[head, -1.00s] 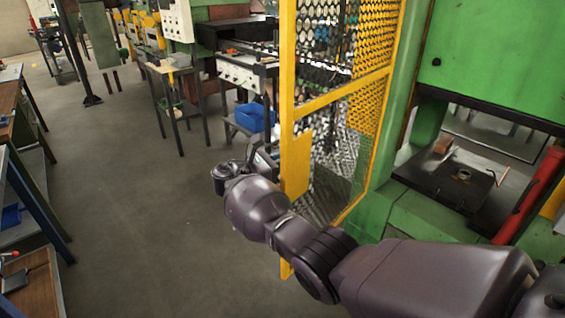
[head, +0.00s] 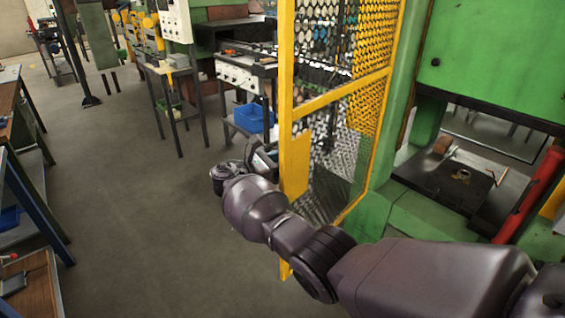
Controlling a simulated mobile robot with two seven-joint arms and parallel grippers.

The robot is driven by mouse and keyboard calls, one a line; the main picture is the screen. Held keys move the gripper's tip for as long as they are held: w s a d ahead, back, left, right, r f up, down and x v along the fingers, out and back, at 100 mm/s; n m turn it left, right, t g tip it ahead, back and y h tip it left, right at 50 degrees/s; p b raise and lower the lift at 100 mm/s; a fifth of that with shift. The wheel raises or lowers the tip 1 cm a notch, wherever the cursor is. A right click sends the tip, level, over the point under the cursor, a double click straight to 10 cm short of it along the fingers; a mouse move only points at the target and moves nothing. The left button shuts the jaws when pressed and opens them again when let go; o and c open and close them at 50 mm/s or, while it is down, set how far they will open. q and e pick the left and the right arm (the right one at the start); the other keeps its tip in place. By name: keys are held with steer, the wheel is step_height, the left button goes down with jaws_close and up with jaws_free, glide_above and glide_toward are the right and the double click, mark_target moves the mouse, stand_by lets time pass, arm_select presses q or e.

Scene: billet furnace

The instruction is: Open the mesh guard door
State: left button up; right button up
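The mesh guard door (head: 336,98) has a yellow frame with wire mesh and stands upright right of the middle in the head view. Its right side is beside the green machine post, and its free-side upright (head: 286,75) is towards the left. A yellow plate (head: 295,165) sits low on that upright. My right arm comes in from the right and crosses in front of the door's lower part. My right gripper (head: 262,157) is just left of the yellow plate, partly hidden by its own wrist and the door edge. Its fingers and any contact cannot be made out. My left gripper is out of view.
The green press (head: 490,60) stands at the right, with a dark plate (head: 450,186) in its opening and a red cylinder (head: 530,195). A blue bin (head: 252,118) and a small stand (head: 172,70) are behind. A workbench edges the left. The grey floor between is clear.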

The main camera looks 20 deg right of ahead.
steer(key=s+a+b, duration=0.1)
steer(key=s+a, duration=0.1)
steer(key=a, duration=0.8)
steer(key=shift+a+b, duration=0.3)
steer(key=shift+b, duration=0.1)
steer(key=shift+c, duration=0.3)
